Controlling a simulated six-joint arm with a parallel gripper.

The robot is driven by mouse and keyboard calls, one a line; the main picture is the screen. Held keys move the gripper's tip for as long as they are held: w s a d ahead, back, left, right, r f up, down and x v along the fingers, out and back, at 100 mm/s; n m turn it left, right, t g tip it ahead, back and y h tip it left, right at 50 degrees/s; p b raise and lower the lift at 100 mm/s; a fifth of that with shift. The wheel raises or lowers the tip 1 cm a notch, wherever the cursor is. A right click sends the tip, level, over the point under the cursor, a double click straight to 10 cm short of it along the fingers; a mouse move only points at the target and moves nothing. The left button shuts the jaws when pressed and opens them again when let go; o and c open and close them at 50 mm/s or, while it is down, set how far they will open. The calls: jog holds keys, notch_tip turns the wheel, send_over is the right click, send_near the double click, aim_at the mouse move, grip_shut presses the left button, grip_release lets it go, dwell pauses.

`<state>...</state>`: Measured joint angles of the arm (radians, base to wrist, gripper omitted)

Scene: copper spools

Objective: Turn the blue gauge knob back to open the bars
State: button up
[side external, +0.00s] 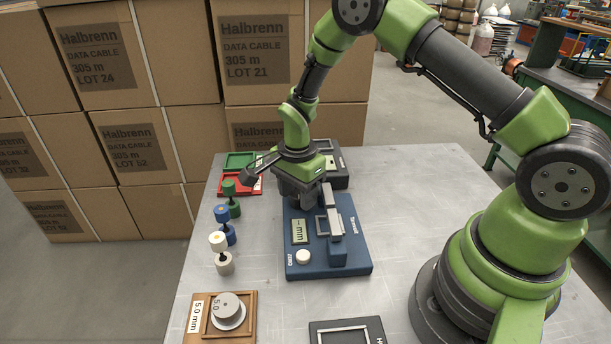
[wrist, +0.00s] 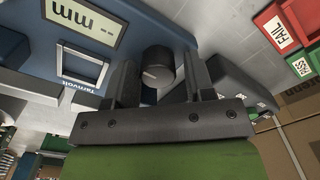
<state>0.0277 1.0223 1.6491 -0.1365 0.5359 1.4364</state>
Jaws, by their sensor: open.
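The blue gauge (side external: 348,268) lies on the table, with a display showing dashes and "mm" (side external: 300,231), a white ZERO button (side external: 303,257) and grey bars (side external: 334,215). In the wrist view, its blue body (wrist: 130,25) and display (wrist: 85,22) fill the upper left. A dark grey round knob (wrist: 158,66) with a pale mark stands on the gauge, between my fingers. My gripper (wrist: 160,82) is open, one finger on each side of the knob; contact cannot be told. In the side view, my gripper (side external: 299,195) is over the gauge's far end and hides the knob.
Green, blue and white spools (side external: 229,234) stand left of the gauge. A red FAIL tray (side external: 238,186) and a green tray (side external: 240,160) lie behind. A wooden tray (side external: 250,300) holds a 5.0 mm disc. A dark box (side external: 338,180) stands close behind my gripper.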

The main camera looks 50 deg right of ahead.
jog(key=shift+s+f, duration=0.1)
jog(key=shift+s, duration=0.15)
jog(key=m, duration=0.4)
notch_tip(320, 180, up, 10)
notch_tip(320, 180, up, 13)
jog(key=n+t, duration=0.3)
jog(key=n, duration=0.4)
send_over(298, 193)
jog(key=s+a, duration=0.2)
jog(key=s, duration=0.5)
jog(key=s+a+r+n+t+y, duration=0.1)
jog(key=s+r+n+t, duration=0.1)
jog(key=s+r+n, duration=0.3)
jog(key=shift+s+n, duration=0.9)
jog(key=shift+s, duration=0.5)
